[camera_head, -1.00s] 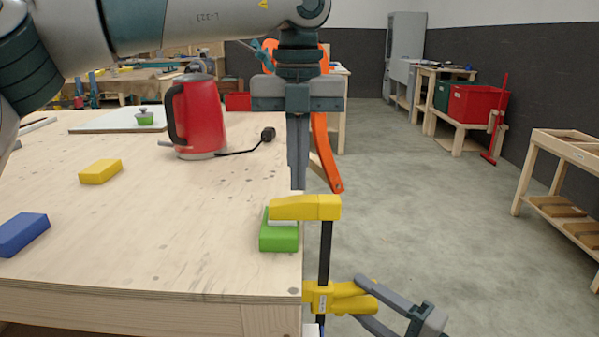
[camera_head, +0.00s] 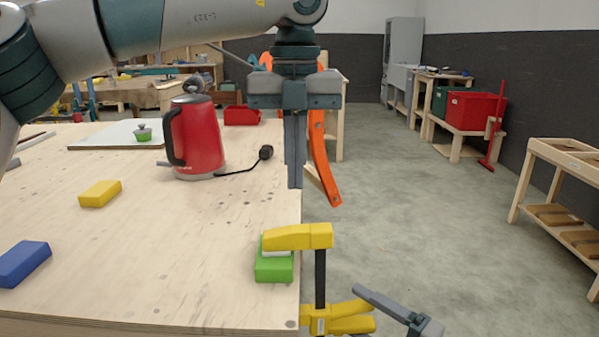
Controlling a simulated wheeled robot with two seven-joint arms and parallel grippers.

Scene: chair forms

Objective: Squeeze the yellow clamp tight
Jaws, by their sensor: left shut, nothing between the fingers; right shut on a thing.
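The yellow clamp (camera_head: 298,237) is at the table's near right corner. Its yellow upper jaw lies over a green block (camera_head: 273,268), with a thin white piece between them. Its black bar runs down past the table edge to a yellow lower part with handles (camera_head: 350,308). My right gripper (camera_head: 366,310) is at the bottom, shut on the clamp's handles; its lower finger is mostly cut off by the frame. My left gripper (camera_head: 295,184) points down, shut and empty, above the upper jaw and apart from it. The clamp's lowest part is out of view.
On the wooden table (camera_head: 150,250) are a red kettle (camera_head: 198,138) with a black cord, a yellow block (camera_head: 100,193) and a blue block (camera_head: 22,263). An orange strip (camera_head: 322,165) shows behind my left gripper.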

